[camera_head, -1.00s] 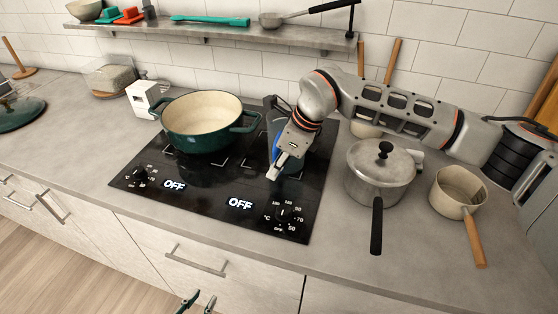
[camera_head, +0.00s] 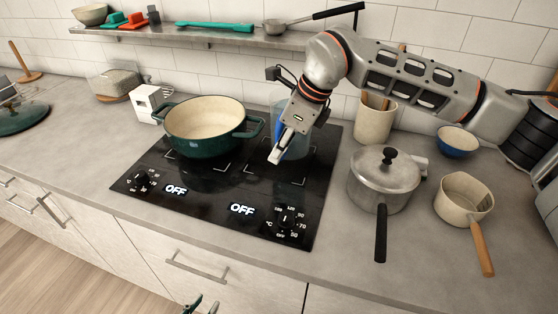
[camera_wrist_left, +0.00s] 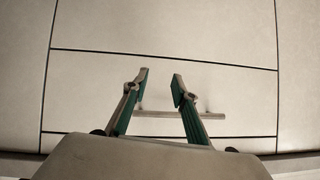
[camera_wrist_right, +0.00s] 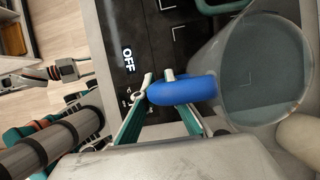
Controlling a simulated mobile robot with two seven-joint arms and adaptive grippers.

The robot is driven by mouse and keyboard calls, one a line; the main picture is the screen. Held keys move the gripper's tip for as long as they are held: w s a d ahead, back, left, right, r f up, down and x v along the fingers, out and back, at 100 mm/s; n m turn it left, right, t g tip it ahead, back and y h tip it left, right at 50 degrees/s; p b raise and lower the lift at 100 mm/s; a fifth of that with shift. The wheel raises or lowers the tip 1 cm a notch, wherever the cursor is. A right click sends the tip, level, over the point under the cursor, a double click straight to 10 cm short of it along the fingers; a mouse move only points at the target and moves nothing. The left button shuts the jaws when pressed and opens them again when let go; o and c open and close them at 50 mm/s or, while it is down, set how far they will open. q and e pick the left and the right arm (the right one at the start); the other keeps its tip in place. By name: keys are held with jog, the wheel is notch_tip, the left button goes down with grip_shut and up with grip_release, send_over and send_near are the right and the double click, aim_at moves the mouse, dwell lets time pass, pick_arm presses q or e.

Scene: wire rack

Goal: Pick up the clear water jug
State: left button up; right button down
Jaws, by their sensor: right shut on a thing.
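The clear water jug (camera_head: 296,143) is a see-through cylinder with a blue handle, over the back right of the black cooktop. It fills the right side of the right wrist view (camera_wrist_right: 262,72), its blue handle (camera_wrist_right: 185,91) between my fingers. My right gripper (camera_head: 278,154) is shut on that handle and partly hides it in the head view. I cannot tell clearly whether the jug's base is clear of the cooktop. My left gripper (camera_wrist_left: 160,82) is open and empty in front of the cabinet fronts; its tips show at the head view's bottom edge.
A green pot (camera_head: 200,128) stands just left of the jug. A lidded steel pot (camera_head: 383,182), a beige saucepan (camera_head: 463,197), a utensil crock (camera_head: 374,119) and a blue bowl (camera_head: 457,142) stand to the right. A shelf (camera_head: 225,37) runs above. The front counter is clear.

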jog(key=shift+r+b, duration=0.5)
jog(key=shift+r, duration=5.9)
